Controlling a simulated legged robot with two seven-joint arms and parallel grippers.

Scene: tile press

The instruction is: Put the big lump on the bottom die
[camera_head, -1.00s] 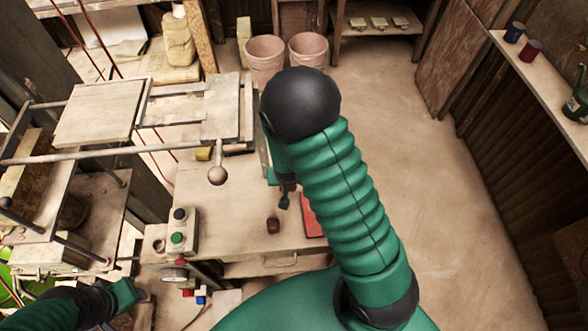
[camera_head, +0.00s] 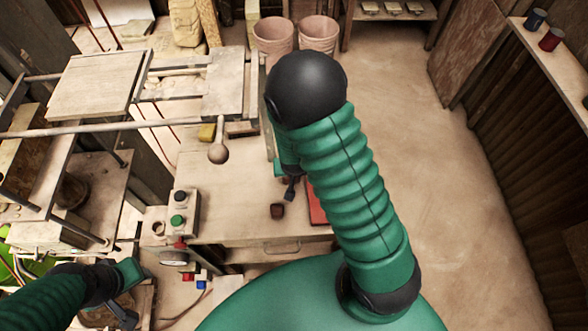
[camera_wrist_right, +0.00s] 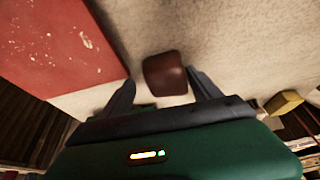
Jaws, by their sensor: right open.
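A dark red-brown lump (camera_head: 277,211) lies on the bench top, left of a red flat slab. In the right wrist view the lump (camera_wrist_right: 165,76) sits ahead of and between the fingertips. I cannot tell whether it is the big one. My right gripper (camera_head: 290,188) is open and empty close to the lump; my arm hides part of it. My left gripper (camera_head: 128,305) is low at the left, away from the lump; its jaws are unclear. A press frame with a pale plate (camera_head: 97,85) stands at the left. I cannot clearly make out the bottom die; a dark round part (camera_head: 70,190) shows under the frame.
The red slab (camera_head: 317,203) also shows in the wrist view (camera_wrist_right: 60,45). A ball-ended lever (camera_head: 218,153) hangs over the bench. A button box (camera_head: 180,213) stands at the bench's left edge. A yellow block (camera_head: 207,132) lies at the back. The floor at right is clear.

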